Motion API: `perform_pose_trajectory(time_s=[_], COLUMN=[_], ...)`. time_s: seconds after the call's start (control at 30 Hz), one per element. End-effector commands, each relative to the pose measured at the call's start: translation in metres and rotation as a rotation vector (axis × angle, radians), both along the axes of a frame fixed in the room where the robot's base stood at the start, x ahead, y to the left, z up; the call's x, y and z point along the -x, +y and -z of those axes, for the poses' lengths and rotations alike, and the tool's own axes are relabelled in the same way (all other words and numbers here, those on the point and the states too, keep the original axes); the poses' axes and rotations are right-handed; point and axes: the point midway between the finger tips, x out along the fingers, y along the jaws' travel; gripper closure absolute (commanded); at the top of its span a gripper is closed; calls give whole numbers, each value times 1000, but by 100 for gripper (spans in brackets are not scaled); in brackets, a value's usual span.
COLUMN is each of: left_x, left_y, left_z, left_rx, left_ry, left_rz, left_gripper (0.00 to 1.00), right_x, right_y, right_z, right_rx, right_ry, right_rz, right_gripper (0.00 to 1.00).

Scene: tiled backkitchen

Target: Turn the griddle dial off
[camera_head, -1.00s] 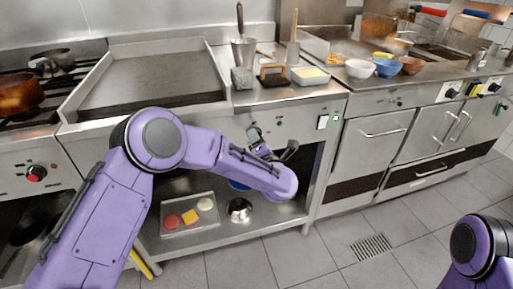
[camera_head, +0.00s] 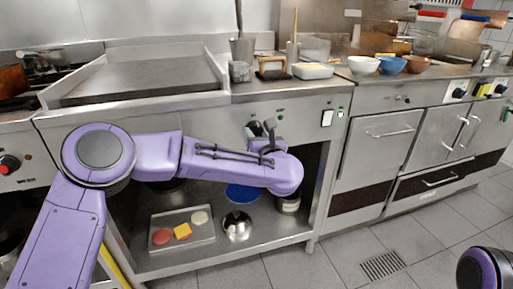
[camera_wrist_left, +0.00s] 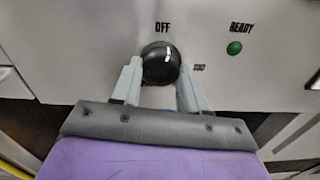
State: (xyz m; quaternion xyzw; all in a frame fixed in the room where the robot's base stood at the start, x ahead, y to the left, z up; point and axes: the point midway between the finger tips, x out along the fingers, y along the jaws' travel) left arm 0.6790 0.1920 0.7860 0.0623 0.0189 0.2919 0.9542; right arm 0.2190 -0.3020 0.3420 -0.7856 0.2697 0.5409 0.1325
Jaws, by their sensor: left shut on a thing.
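The griddle (camera_head: 140,82) is a flat steel plate on the counter at the left in the head view. Its dial (camera_wrist_left: 160,60) is a round black knob on the steel front panel, below the printed word OFF. My left gripper (camera_wrist_left: 157,82) has one pale finger on each side of the dial and is shut on it. In the head view the left gripper (camera_head: 264,132) is at the panel under the counter edge, and the dial is mostly hidden there. My right gripper is out of view.
A green lamp (camera_wrist_left: 234,48) marked READY is right of the dial. Below, an open shelf holds a tray (camera_head: 182,243) with food discs and a metal bowl (camera_head: 237,226). Bowls stand on the right counter.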

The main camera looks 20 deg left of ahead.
Motion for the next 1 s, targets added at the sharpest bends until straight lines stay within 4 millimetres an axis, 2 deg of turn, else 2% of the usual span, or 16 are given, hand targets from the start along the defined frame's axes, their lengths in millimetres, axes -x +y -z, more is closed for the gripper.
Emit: perform_pose_trajectory(time_s=[0.03,0.1,0.4,0.63,1.0], left_x=[1,0,0,0,0], left_y=[0,0,-1,-1,-2], left_z=[10,10,7,5,3], left_rx=[33,77,221,272,287], left_ry=[-16,-46,-143,-176,-187], left_rz=[-2,-2,-2,-2,-2], left_gripper=[87,87,87,87,87], right_x=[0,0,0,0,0], right_y=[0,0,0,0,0], right_z=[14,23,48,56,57], right_rx=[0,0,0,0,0], right_ry=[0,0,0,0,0], right_rz=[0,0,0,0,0], right_gripper=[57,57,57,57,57])
